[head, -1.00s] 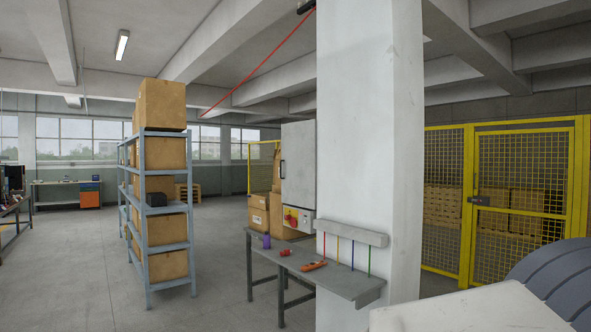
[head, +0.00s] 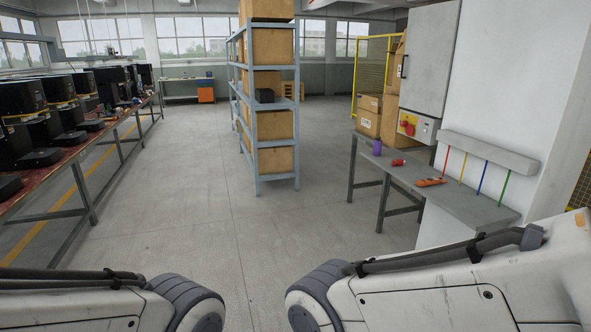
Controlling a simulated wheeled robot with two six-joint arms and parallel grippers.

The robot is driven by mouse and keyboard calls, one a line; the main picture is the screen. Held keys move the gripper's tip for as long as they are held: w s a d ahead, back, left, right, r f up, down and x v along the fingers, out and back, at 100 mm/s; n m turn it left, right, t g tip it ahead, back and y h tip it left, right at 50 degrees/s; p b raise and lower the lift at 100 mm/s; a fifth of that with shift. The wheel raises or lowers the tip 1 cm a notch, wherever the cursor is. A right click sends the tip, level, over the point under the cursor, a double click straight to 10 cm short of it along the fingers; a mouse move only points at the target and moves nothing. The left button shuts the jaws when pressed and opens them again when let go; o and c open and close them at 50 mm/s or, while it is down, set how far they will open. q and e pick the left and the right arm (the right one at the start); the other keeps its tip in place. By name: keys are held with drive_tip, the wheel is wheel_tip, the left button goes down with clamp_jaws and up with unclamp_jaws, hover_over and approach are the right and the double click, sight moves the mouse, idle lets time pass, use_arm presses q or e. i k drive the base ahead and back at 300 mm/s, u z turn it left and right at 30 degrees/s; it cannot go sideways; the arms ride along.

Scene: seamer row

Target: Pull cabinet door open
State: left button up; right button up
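A grey wall cabinet (head: 429,62) hangs at the upper right, above the back end of a narrow grey bench. Its door looks shut. A dark vertical handle (head: 404,66) sits near the left edge of the cabinet's front. My two arms show at the bottom left and bottom right of the head view, well short of the cabinet. Both grippers are out of the picture.
The grey bench (head: 459,203) carries a purple bottle (head: 377,147), a red item (head: 397,162) and an orange tool (head: 431,182). A control box (head: 417,126) sits under the cabinet. A shelf rack (head: 277,187) stands mid-room. Floor (head: 190,200) before it is clear.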

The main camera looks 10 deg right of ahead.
sight(427, 60)
drive_tip(key=z, duration=0.35)
drive_tip(key=i, duration=2.05)
drive_tip(key=z, duration=0.3)
drive_tip(key=i, duration=2.2)
drive_tip(key=u, duration=0.1)
